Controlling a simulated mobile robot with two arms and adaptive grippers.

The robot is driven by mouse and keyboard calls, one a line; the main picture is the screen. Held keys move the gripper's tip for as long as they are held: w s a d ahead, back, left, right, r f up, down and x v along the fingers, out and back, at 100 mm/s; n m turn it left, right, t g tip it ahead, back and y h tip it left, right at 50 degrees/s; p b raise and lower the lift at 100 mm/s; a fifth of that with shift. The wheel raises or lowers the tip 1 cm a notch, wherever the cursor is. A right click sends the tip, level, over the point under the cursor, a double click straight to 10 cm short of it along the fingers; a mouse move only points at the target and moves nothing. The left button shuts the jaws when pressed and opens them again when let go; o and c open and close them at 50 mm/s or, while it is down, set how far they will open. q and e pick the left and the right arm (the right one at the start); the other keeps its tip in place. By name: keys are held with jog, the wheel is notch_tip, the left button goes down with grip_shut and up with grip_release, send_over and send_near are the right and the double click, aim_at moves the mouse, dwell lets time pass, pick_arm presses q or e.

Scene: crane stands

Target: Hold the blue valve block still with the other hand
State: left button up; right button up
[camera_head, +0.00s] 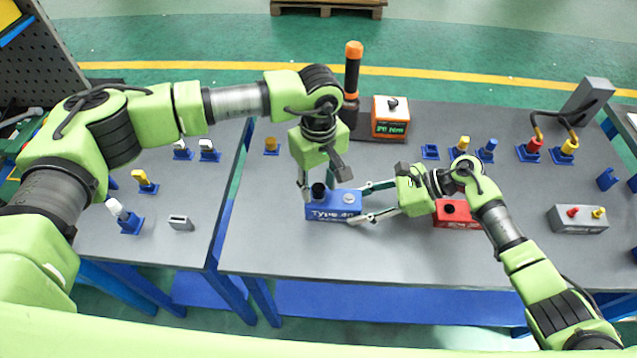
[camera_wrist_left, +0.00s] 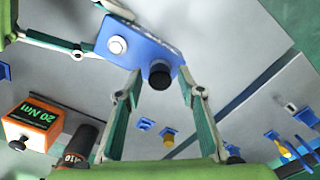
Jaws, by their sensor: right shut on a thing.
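The blue valve block (camera_head: 333,212), with lettering on its front, sits on the grey table. It has a black cap (camera_head: 318,191) at its left and a pale round fitting (camera_head: 349,197) at its right. My right gripper (camera_head: 364,203) reaches in from the right and is shut on the block's right end. My left gripper (camera_head: 318,182) points down from above the block's left part. In the left wrist view the left fingers (camera_wrist_left: 161,80) stand apart on either side of the black cap (camera_wrist_left: 160,74), with gaps visible. The block (camera_wrist_left: 135,42) also shows there.
A red block (camera_head: 457,214) stands just right, partly behind my right arm. An orange box (camera_head: 390,117) reading 20 Nm and a black-and-orange tool (camera_head: 352,70) stand behind. A grey block (camera_head: 577,219) with red and yellow knobs is at right. The table front is clear.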

pick_arm(q)
jog(key=n, duration=0.8)
dwell(0.4)
grip_shut()
jog(key=shift+m, duration=0.8)
jog(key=shift+o, duration=0.9)
grip_release()
